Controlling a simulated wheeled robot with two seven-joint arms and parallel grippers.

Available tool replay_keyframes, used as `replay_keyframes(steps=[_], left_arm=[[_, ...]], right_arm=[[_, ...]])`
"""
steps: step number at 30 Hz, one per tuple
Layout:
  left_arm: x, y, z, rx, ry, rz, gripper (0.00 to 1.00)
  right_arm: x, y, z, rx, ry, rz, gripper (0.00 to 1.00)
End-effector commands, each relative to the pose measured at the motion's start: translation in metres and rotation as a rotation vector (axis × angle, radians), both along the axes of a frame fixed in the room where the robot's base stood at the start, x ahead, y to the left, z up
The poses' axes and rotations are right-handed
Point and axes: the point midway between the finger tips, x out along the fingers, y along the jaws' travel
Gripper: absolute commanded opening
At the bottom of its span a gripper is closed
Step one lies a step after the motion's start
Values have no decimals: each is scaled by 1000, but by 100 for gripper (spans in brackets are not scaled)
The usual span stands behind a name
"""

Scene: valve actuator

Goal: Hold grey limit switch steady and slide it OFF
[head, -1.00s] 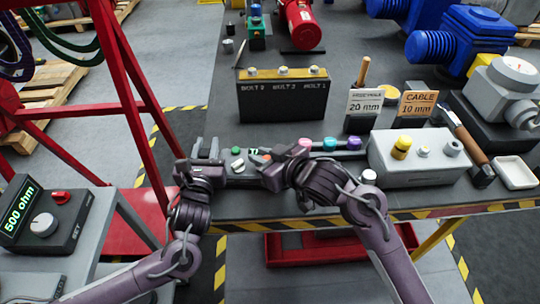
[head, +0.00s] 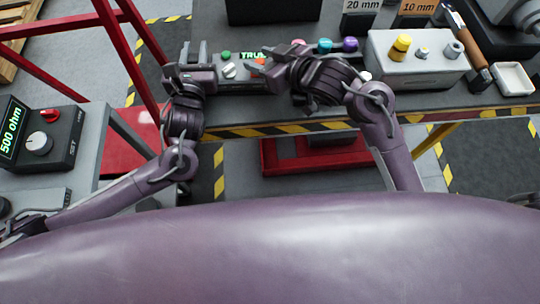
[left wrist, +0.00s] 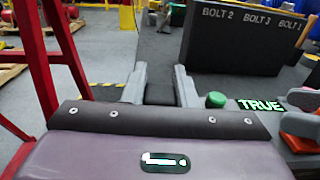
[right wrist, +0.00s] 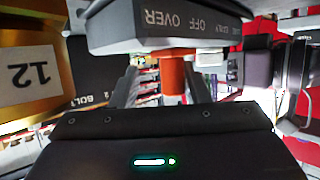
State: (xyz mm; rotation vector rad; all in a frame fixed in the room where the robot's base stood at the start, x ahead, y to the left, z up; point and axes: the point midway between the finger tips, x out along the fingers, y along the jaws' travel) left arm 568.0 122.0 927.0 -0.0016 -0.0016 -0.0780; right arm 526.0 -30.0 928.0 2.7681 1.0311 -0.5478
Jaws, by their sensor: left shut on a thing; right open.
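The grey limit switch (head: 240,72) lies at the bench's front edge. It has a green button (head: 225,56), a white knob (head: 229,71), a display reading TRUE (head: 253,55) and an orange slider (head: 260,62). My left gripper (head: 193,55) is shut on its left end; in the left wrist view its fingers (left wrist: 160,85) stand left of the green button. My right gripper (head: 270,54) is open at the switch's right part. In the right wrist view the orange slider (right wrist: 173,78) is between its fingers, below a grey face marked OFF and OVER (right wrist: 175,25). Contact there is unclear.
Purple and blue knobs (head: 349,44) and a light grey box (head: 415,55) stand to the right of the switch. A dark bolt block (left wrist: 245,38) is behind. A meter reading 500 ohm (head: 40,132) is at left, near a red frame (head: 120,45).

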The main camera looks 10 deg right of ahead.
Motion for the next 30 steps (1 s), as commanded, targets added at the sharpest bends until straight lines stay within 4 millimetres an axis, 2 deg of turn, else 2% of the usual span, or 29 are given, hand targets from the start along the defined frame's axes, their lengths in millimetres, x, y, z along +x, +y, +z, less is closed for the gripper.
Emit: replay_keyframes(steps=[1,19,30], left_arm=[[-2,-1,-7,2,15,-3,0],[-2,-1,-7,4,15,-2,0],[-2,-1,-7,5,14,-3,0]], right_arm=[[-1,-12,-1,-3,1,-5,41],[-86,-84,45,-8,1,-3,41],[-126,-29,16,283,75,248,41]])
